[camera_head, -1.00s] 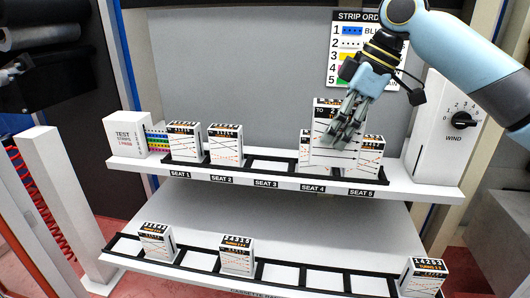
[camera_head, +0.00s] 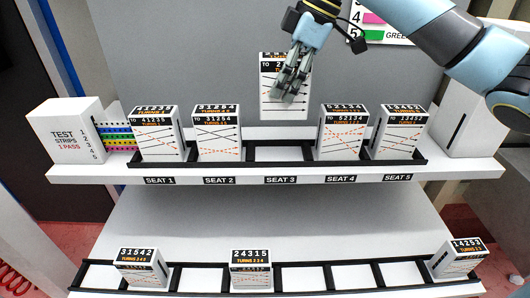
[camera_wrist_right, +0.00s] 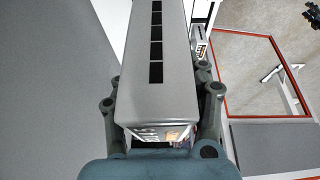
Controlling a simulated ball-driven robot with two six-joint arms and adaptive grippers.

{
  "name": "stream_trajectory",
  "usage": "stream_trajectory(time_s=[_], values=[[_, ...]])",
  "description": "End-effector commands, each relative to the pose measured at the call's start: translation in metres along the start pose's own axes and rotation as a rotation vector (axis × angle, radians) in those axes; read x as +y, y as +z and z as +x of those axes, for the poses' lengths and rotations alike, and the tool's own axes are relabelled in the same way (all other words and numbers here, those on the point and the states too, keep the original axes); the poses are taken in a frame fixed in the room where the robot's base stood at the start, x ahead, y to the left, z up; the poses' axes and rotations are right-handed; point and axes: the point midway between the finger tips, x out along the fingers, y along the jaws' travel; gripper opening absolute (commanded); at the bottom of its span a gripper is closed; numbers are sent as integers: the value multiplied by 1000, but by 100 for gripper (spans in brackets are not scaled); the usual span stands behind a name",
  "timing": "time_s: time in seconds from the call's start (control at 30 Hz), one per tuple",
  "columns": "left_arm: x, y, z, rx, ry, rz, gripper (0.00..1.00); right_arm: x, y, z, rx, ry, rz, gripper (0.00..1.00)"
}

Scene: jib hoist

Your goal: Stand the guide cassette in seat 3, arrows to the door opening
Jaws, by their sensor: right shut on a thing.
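My right gripper (camera_head: 292,75) is shut on a white guide cassette (camera_head: 284,108). It holds the cassette upright in the air above and behind seat 3, its printed face with arrows turned toward the head camera. In the right wrist view the held cassette (camera_wrist_right: 155,75) shows a row of dark slots between the fingers. Seat 3 (camera_head: 281,153) is an empty compartment of the upper black rack. Seats 1 (camera_head: 155,136), 2 (camera_head: 217,135), 4 (camera_head: 342,134) and 5 (camera_head: 397,135) each hold a cassette. My left gripper is not in view.
A test strips box (camera_head: 65,132) with coloured strips stands at the shelf's left end. A white box (camera_head: 470,130) stands at the right end. The lower rack (camera_head: 305,278) holds cassettes marked 31542 (camera_head: 141,268), 24315 (camera_head: 251,270) and 14253 (camera_head: 457,259), with empty compartments between.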

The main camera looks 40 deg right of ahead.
Motion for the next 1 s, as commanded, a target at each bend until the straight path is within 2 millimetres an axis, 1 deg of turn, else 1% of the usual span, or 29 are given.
stream_trajectory(time_s=[0.03, 0.17, 0.27, 0.4, 0.63, 0.8, 0.9, 1.0], values=[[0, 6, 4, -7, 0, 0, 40, 0, 2, 5, 1, 1, -1, 0], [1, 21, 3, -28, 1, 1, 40, -1, 5, 14, 0, -1, 0, 0], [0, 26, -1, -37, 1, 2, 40, -2, 13, 30, -1, -4, 3, 0], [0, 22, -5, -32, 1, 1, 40, -2, 22, 53, 1, -3, 1, 0], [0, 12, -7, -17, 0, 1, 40, -1, 30, 73, 1, -1, 0, 0], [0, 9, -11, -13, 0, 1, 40, -2, 39, 95, 0, -1, 1, 0], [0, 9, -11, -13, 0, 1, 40, -2, 41, 100, 1, 1, -2, 0], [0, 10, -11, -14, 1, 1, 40, -1, 41, 100, 0, 1, -2, 0]])
